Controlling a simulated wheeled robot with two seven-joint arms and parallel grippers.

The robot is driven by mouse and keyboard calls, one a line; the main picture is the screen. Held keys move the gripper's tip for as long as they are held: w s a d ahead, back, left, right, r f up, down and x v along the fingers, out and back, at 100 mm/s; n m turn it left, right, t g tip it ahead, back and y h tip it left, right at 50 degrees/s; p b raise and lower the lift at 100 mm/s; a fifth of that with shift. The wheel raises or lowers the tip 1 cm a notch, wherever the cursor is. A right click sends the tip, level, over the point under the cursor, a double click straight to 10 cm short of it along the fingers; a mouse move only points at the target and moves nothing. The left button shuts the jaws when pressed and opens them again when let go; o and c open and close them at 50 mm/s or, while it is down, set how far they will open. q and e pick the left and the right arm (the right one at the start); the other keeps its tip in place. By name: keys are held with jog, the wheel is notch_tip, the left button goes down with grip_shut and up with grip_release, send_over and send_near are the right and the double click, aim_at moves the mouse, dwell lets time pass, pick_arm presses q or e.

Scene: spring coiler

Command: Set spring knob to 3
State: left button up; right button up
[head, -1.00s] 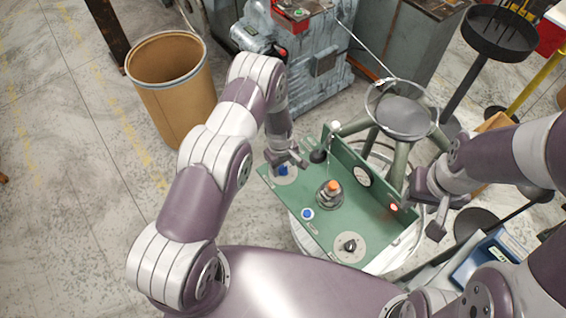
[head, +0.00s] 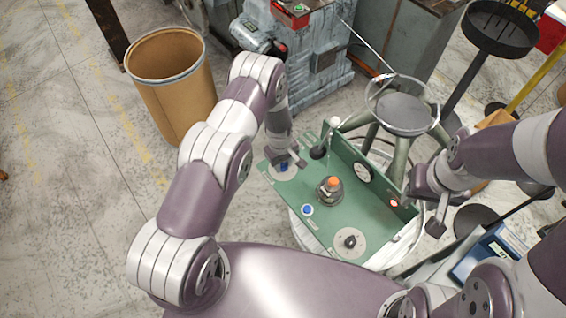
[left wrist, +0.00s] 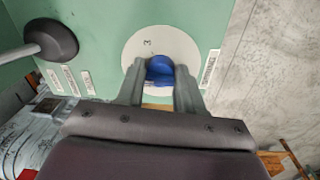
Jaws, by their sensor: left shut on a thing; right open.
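The spring knob is a blue knob (left wrist: 160,70) on a pale round dial (left wrist: 135,50) in the left wrist view. A mark like a 3 shows near the dial's top edge. My left gripper (left wrist: 160,82) is shut on the blue knob, one finger on each side. In the head view the left gripper (head: 286,166) is over the dial at the left end of the green panel (head: 320,215). The knob's pointer and setting are hidden. My right gripper (head: 424,209) is open and empty, to the right of the panel.
A black ball-ended lever (left wrist: 52,40) stands close to the left gripper. The panel also bears an orange-topped part (head: 333,184), a blue button (head: 307,210), a black knob (head: 350,242) and a gauge (head: 363,172). A round-topped stand (head: 403,113) is behind.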

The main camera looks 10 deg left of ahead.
pick_arm(q)
jog(key=m+b, duration=0.5)
jog(key=b, duration=0.1)
jog(key=shift+w+f+m, duration=0.1)
jog(key=shift+f+m, duration=0.15)
jog(key=shift+m, duration=0.15)
jog(key=m+b, duration=0.2)
jog(key=m, duration=0.1)
jog(key=shift+a+r, duration=0.1)
jog(key=shift+r+m+b, duration=0.15)
jog(key=shift+m+b, duration=0.75)
jog(key=shift+m, duration=0.3)
jog(key=shift+g, duration=0.3)
jog(key=shift+r, duration=0.1)
jog(key=o, duration=1)
